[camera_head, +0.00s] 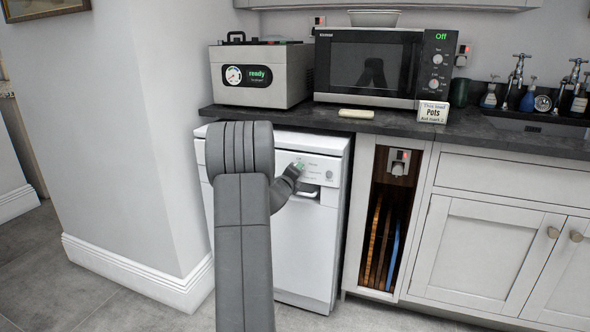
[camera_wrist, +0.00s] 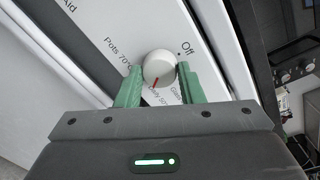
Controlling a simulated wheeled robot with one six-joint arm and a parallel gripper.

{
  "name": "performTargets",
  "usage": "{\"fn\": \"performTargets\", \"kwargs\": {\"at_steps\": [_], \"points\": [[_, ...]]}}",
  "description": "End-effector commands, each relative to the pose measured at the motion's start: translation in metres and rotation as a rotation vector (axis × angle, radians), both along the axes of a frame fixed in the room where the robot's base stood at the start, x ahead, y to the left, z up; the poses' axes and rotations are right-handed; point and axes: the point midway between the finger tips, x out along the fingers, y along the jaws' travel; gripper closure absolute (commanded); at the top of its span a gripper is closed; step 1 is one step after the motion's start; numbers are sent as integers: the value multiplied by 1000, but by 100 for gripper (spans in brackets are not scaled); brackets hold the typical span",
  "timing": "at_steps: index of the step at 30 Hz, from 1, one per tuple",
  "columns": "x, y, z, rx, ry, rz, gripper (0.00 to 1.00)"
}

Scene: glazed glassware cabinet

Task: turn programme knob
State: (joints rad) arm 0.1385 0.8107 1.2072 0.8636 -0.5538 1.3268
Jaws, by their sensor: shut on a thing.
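The programme knob (camera_wrist: 159,66) is a round white dial with a red pointer line on the dishwasher's front panel. My green gripper fingers (camera_wrist: 160,72) stand on either side of it and are shut on it. The red line points down and slightly left in the wrist view, near a label ending in "50°". "Off" is at the upper right, "Pots 70°" at the left. Some lettering is hidden by the fingers. In the head view the white dishwasher (camera_head: 307,245) stands under the counter, with my gripper (camera_head: 297,167) at its top panel; the knob is hard to make out there.
A card (camera_head: 433,112) reading "Pots" stands on the dark counter (camera_head: 385,124) in front of the microwave (camera_head: 375,70). A grey box reading "ready" (camera_head: 260,76) is at the left. A dishwasher handle (camera_head: 308,192) lies just below my gripper. Boards (camera_head: 382,240) stand in an open slot.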

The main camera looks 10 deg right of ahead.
Motion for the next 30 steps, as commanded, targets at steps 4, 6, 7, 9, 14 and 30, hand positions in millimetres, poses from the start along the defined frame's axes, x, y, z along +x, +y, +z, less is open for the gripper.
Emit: {"fn": "performTargets", "kwargs": {"at_steps": [4, 6, 7, 9, 14, 30], "points": [[0, 1, 3, -115, 81, 1, 88], [0, 1, 3, -171, 118, 0, 88], [0, 1, 3, -194, 134, 1, 88], [0, 1, 2, -249, 172, 1, 88], [0, 1, 3, -375, 257, 1, 88], [1, 2, 2, -801, 543, 2, 88]]}}
